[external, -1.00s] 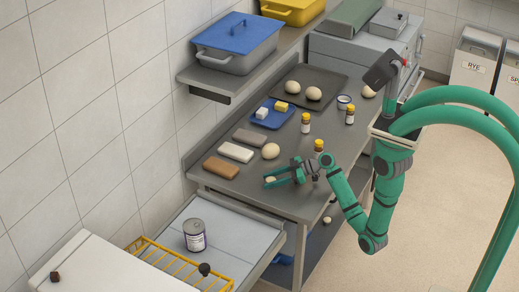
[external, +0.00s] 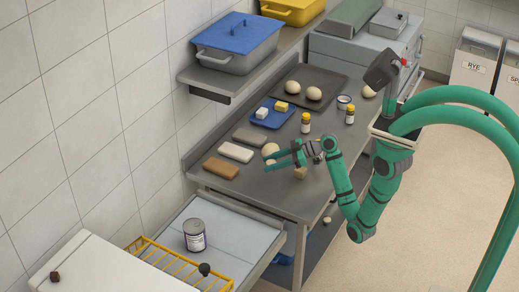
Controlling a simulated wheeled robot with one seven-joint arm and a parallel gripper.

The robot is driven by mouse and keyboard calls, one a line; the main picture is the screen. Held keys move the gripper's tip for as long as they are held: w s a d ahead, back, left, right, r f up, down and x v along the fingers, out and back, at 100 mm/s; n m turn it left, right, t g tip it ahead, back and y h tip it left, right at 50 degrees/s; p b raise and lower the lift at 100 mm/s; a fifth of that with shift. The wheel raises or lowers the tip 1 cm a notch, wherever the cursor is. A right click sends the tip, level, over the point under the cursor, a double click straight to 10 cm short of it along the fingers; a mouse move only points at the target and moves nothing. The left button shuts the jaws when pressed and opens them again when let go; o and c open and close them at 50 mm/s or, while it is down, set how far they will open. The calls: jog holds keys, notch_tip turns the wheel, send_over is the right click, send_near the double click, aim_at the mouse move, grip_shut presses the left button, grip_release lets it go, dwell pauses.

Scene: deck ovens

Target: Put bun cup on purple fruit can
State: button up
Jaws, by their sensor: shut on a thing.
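The purple fruit can (external: 195,236), grey-topped with a pale and purplish label, stands upright on the lower grey surface at the front left. My gripper (external: 270,161) is over the left part of the steel counter, fingers pointing left. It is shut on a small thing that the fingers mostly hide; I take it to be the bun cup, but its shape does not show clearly. A round dough ball (external: 269,149) is just behind the fingertips in the picture. My gripper is well above and to the right of the can.
Brown, white and grey slabs (external: 221,168) lie along the counter's left side. A blue tray (external: 273,117), yellow-capped bottles (external: 305,123) and a dark tray (external: 322,82) are farther back. A small tan block (external: 300,173) lies below my wrist. A yellow rack (external: 180,262) borders the can's surface.

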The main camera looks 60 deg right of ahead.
jog(key=shift+r, duration=0.35)
jog(key=w+f+m+h, duration=0.2)
jog(key=w+f+m+t+h, duration=0.1)
jog(key=f+m+h, duration=0.1)
jog(key=shift+w+d+f, duration=0.1)
jog(key=shift+w+d, duration=0.2)
jog(key=shift+d, duration=0.1)
jog(key=shift+t, duration=0.3)
jog(key=a, duration=0.5)
jog(key=w+a, duration=0.1)
jog(key=a, duration=0.1)
jog(key=shift+a, duration=0.2)
jog(key=s+a+r+n+g+y, duration=0.1)
jog(key=s+a+r+n+y, duration=0.15)
jog(key=a, duration=0.85)
jog(key=s+a+r+n+g+y, duration=0.1)
jog(key=s+a+r+n, duration=0.15)
jog(key=a, duration=0.95)
jog(key=s+a+r+n+g+y, duration=0.15)
jog(key=s+a, duration=0.25)
jog(key=a, duration=0.7)
notch_tip(320, 180, up, 7)
jog(key=y, duration=0.1)
send_over(192, 228)
jog(key=shift+f, duration=3.8)
jog(key=shift+f, duration=0.15)
